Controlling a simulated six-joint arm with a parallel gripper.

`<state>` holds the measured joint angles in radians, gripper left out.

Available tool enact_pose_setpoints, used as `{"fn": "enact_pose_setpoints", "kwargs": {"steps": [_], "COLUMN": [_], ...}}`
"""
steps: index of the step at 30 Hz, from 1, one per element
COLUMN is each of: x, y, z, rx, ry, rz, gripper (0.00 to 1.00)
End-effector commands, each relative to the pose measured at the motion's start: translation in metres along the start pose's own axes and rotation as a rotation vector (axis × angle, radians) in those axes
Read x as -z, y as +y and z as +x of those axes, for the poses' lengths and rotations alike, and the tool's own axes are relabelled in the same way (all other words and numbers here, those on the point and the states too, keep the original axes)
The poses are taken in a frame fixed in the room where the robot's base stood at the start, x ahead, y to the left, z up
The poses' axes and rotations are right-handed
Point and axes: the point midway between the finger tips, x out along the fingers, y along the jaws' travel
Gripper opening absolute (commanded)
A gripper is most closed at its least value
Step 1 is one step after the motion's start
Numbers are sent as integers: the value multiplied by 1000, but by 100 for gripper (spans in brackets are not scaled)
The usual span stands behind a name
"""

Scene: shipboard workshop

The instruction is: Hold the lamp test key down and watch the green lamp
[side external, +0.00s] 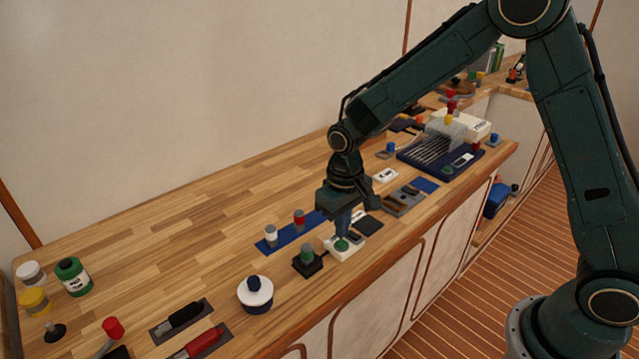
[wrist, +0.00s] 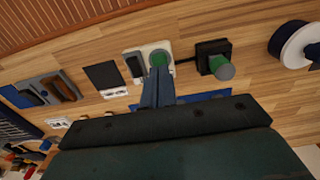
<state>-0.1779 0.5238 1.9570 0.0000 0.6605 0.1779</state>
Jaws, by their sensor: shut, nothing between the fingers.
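The lamp test key looks like a round green button (side external: 341,245) on a small white base; in the wrist view the green button (wrist: 159,57) sits beside a dark oblong part on that base. My gripper (side external: 342,235) points down with its fingers shut and empty, tips at the green button. They also show at its edge in the wrist view (wrist: 159,70). I cannot tell whether the button is pressed. The green lamp (side external: 307,253) stands on a black square base, left of the key; it also shows in the wrist view (wrist: 222,68). No clear glow shows on it.
A blue strip (side external: 284,234) with red- and white-topped pieces lies behind the lamp. A dark pad (side external: 368,226) and a grey tray (side external: 404,203) lie right of the key. The counter's back left is clear.

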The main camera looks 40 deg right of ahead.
Motion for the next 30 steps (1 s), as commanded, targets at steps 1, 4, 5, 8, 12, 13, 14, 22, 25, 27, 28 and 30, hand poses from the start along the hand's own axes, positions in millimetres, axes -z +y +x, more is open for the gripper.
{"fn": "enact_pose_setpoints", "kwargs": {"steps": [1, 4, 5, 8, 12, 13, 14, 22, 25, 27, 28, 30], "x": [0, 0, 0, 0, 0, 0, 0, 0, 0, 0, 0, -1], "y": [0, 0, 0, 0, 0, 0, 0, 0, 0, 0, 0, 1], "z": [-3, -7, -8, -12, -18, -19, -20, -23, -23, -23, -23, -25], "rx": [0, 0, 0, 0, 0, 0, 0, 0, 0, 0, 0, 1], "ry": [1, 1, 1, 1, 1, 1, 1, 0, 0, 0, 0, 3], "rz": [0, 0, 0, 0, 0, 0, 0, 0, 0, 0, 0, 0], "gripper": [0, 0, 0, 0, 0, 0, 0, 0, 0, 0, 0, 0]}}
